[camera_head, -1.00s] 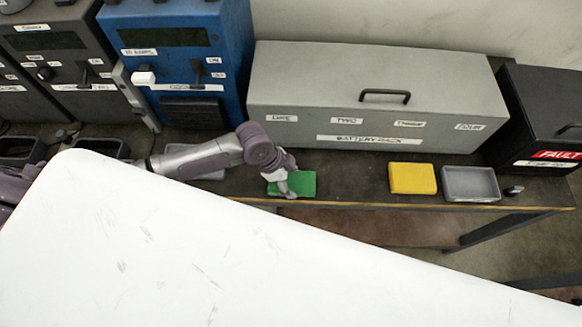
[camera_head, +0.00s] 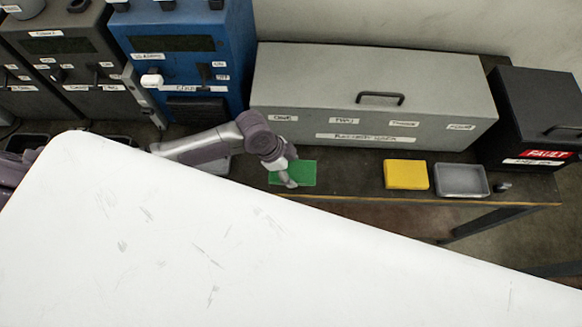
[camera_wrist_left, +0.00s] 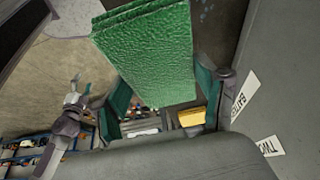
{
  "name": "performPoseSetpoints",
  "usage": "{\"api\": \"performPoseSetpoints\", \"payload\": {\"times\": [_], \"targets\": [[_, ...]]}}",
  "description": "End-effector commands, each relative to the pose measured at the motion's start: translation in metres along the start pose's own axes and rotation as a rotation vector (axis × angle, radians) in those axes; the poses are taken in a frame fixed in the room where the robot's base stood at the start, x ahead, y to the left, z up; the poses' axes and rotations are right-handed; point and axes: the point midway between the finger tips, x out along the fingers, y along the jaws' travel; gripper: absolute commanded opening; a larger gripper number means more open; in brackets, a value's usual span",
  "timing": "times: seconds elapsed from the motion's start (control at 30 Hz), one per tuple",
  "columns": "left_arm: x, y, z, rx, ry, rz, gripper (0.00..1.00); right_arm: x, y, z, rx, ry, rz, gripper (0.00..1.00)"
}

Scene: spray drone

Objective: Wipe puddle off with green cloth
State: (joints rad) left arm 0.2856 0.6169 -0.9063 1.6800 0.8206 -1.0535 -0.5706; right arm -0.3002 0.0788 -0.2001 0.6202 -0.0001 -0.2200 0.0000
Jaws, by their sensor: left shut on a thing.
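The green cloth (camera_head: 306,172) is a folded rectangular pad on the dark workbench (camera_head: 345,168), in front of the long grey battery box. My left gripper (camera_head: 289,178) reaches down at the left part of the cloth and is shut on it. In the left wrist view the cloth (camera_wrist_left: 150,50) sits large between the two fingers of the gripper (camera_wrist_left: 160,105). I cannot make out the puddle in either view. My right gripper is not in view.
The grey battery box (camera_head: 370,90) stands behind the cloth. A yellow pad (camera_head: 406,174), a grey tray (camera_head: 461,180) and a black fault box (camera_head: 540,115) are to the right. Blue machine (camera_head: 185,60) at left. A white scratched surface (camera_head: 200,240) blocks the foreground.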

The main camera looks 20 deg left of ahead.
Motion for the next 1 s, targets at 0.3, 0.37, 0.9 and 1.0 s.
{"api": "performPoseSetpoints", "payload": {"times": [0.3,0.37,0.9,1.0], "targets": [[-0.005,0.0,-0.002,0.0,0.0,0.0,0.44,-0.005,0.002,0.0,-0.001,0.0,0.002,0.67],[-0.006,0.0,-0.002,0.0,0.0,0.0,0.44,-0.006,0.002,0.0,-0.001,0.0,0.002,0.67],[-0.033,0.0,-0.014,0.0,0.0,0.0,0.44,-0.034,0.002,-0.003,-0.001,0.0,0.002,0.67],[-0.033,0.0,-0.014,0.0,0.0,0.0,0.44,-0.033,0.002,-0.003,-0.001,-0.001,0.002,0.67]]}}
